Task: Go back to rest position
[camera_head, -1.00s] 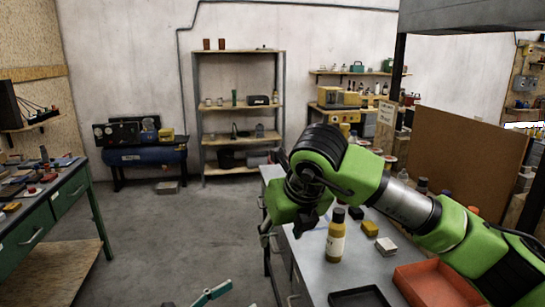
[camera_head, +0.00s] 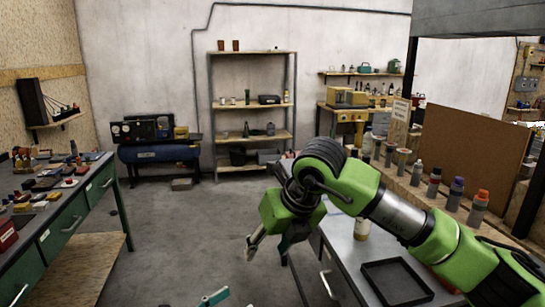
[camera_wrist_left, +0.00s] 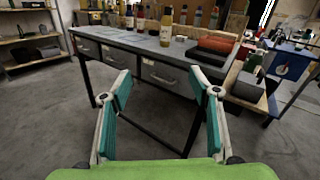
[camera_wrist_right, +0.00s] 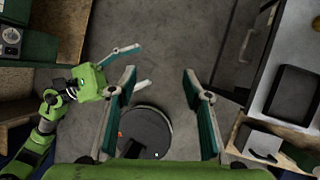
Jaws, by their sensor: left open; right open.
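My right gripper (camera_head: 268,246) hangs at the left edge of the grey workbench (camera_head: 345,262) in the head view, over the floor. Its fingers are apart and empty in the right wrist view (camera_wrist_right: 160,85). My left gripper shows only as a teal fingertip (camera_head: 214,298) at the bottom of the head view. In the left wrist view (camera_wrist_left: 165,90) its fingers are wide open with nothing between them, facing the workbench. The right wrist view also shows the left gripper (camera_wrist_right: 133,68) to the left, open, over the floor. Neither gripper touches anything.
A black tray (camera_head: 398,283) lies on the workbench, with a yellow bottle (camera_head: 362,230) partly hidden behind my right arm. Several bottles (camera_head: 455,192) stand along the back. A green cluttered bench (camera_head: 62,236) stands left. The floor (camera_head: 190,235) between is clear.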

